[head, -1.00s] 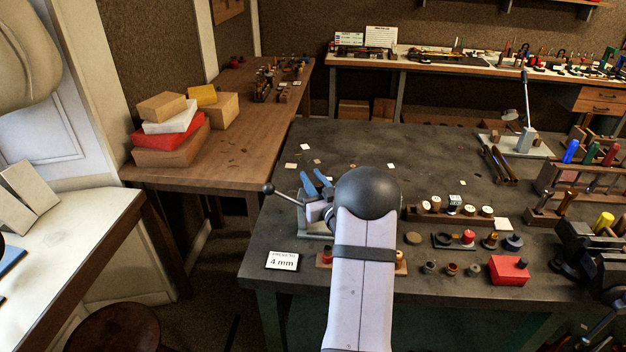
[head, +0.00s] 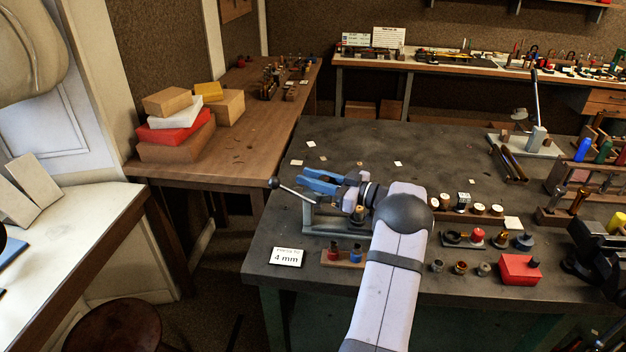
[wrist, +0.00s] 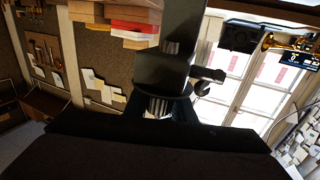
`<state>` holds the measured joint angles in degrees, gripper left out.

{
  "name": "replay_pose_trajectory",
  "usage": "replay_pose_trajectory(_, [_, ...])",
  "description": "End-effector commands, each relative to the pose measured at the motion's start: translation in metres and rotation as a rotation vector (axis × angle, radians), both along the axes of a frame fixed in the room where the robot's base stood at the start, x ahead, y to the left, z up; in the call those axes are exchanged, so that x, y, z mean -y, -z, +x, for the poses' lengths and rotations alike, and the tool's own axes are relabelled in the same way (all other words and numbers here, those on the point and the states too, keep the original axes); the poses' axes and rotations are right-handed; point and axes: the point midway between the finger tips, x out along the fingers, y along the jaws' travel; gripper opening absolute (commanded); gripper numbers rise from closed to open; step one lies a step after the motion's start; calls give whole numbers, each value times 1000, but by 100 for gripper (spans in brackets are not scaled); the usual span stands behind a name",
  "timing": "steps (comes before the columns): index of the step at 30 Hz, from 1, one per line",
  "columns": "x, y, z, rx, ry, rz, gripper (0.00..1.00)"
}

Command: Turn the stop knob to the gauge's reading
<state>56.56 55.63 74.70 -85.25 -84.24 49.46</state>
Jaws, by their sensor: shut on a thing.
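My gripper (head: 318,182) is at the grey bench press (head: 318,226) near the left edge of the dark bench, its blue fingers pointing left. In the wrist view my gripper (wrist: 158,110) is shut on a knurled metal knob (wrist: 158,105), which looks like the stop knob. The knob sits below a dark round flange and column (wrist: 163,72). A lever with a dark ball end (head: 273,183) sticks out left of the press. A white card (head: 287,257) in front reads "4 mm" under a blurred line. Any mark on the knob is hidden or too small to read.
A small wooden rack (head: 343,257) with red and blue pieces stands before the press. To the right are a row of spools (head: 478,208), small cups, a red box (head: 519,268) and a dark vise (head: 598,245). The bench behind the press is mostly clear.

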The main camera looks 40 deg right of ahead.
Motion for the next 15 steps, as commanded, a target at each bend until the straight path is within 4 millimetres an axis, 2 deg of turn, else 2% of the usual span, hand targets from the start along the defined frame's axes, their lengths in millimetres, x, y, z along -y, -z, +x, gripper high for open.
replay_pose_trajectory(15, [-6, -1, -3, 3, -175, 0, 0])
